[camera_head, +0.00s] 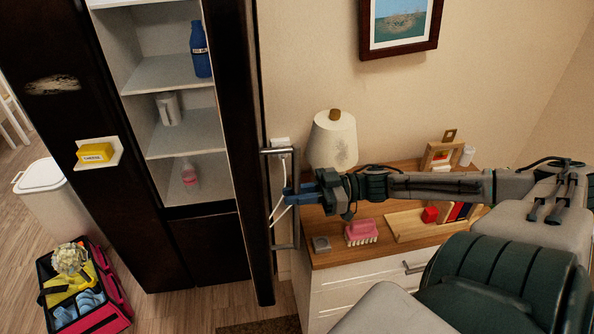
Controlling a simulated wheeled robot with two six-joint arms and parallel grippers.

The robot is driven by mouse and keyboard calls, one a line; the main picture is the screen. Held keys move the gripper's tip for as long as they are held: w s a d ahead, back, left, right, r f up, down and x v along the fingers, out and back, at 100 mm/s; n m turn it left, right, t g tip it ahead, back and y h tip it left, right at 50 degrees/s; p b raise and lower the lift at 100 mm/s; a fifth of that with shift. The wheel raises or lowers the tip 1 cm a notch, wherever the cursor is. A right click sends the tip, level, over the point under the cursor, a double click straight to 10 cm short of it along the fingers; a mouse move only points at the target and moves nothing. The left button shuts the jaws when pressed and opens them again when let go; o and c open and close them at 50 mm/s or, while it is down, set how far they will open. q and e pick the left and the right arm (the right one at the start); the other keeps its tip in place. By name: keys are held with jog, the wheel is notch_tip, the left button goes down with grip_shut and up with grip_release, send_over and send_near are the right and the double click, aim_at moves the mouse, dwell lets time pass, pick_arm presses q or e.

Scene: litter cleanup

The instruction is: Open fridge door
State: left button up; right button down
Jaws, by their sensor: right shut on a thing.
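The fridge (170,246) is a tall dark cabinet at the left with pale inner shelves. Its dark door (244,110) stands open, seen nearly edge-on on the right side of the shelves. A grey vertical bar handle (296,168) sticks out from the door's outer side. My right gripper (293,194) reaches in from the right and is shut on the handle at about mid-height; its blue fingertips meet the bar. My left gripper is not in view.
A wooden-topped dresser (341,249) with small items stands right of the door. A white bin (50,200) and a filled caddy (112,299) are at left.

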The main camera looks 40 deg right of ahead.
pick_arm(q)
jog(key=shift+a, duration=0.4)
pick_arm(e)
jog(key=c, duration=1.4)
grip_release()
jog(key=shift+c, duration=0.2)
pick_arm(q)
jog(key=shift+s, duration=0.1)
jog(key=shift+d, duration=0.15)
